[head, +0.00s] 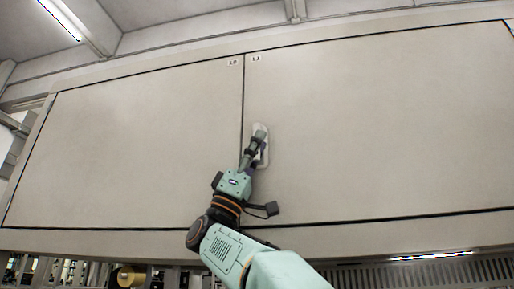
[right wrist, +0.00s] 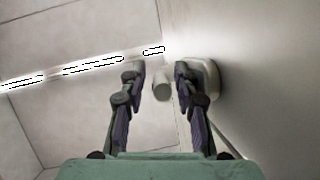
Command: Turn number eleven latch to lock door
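The number eleven door (head: 380,120) is the right one of two large beige panels, with a small label (head: 256,58) at its top left corner that seems to read 11. Its latch (head: 265,147) is a pale rounded plate near the door's left edge, partly hidden by my right gripper (head: 257,142). In the right wrist view, the latch's pale handle (right wrist: 162,90) shows between the two fingers of my open right gripper (right wrist: 160,76). The right finger is beside the latch plate (right wrist: 211,77); contact is unclear. My left gripper is not in view.
The left door (head: 140,145) has its own small label (head: 233,62) and lies nearly flush with the right one across a thin dark seam. Another pale fitting (head: 295,10) is above the doors. A yellow roll (head: 131,276) is below them.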

